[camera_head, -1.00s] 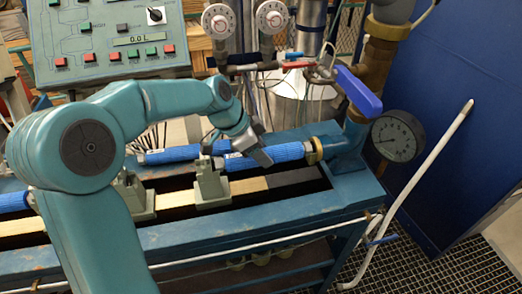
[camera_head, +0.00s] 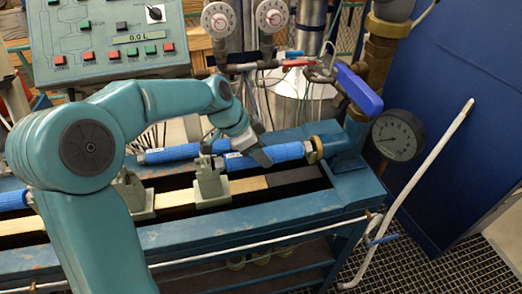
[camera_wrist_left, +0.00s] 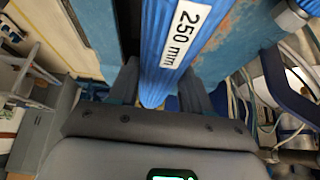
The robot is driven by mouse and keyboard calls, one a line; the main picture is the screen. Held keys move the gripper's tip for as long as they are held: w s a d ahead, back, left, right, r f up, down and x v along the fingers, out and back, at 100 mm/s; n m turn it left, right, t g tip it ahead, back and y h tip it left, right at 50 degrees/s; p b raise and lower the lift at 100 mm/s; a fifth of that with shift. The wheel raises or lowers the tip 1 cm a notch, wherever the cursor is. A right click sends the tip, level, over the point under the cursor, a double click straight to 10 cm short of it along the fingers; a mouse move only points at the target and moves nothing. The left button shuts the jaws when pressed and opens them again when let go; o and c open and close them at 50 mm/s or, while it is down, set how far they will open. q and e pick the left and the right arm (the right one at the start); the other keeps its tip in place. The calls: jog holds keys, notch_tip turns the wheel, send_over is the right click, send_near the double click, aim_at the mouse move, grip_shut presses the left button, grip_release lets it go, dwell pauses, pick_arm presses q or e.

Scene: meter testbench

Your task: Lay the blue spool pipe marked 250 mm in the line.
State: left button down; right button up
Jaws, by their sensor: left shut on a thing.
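My left gripper (camera_head: 252,150) is shut around a blue ribbed spool pipe (camera_head: 285,153) over the bench. In the left wrist view the pipe (camera_wrist_left: 153,50) runs between the two fingers, and its white label reads 250 mm. In the head view the pipe's right end is close to the brass ring (camera_head: 317,147) of the line's right fitting; I cannot tell whether they touch. Another blue pipe (camera_head: 172,154) lies to the left, partly behind my arm. My right gripper is not seen.
A second cradle (camera_head: 134,195) stands on the bench rail (camera_head: 175,199). A blue pipe end (camera_head: 14,200) shows at far left. A blue-handled valve (camera_head: 358,90), a pressure gauge (camera_head: 398,135) and a leaning white pipe (camera_head: 430,160) stand right. The control panel (camera_head: 105,40) is behind.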

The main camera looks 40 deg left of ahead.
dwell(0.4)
pick_arm(q)
jog(key=shift+c, duration=2)
grip_release()
jog(key=shift+f, duration=0.1)
jog(key=shift+r+p, duration=2.85)
jog(key=shift+r, duration=1.75)
jog(key=shift+f, duration=0.1)
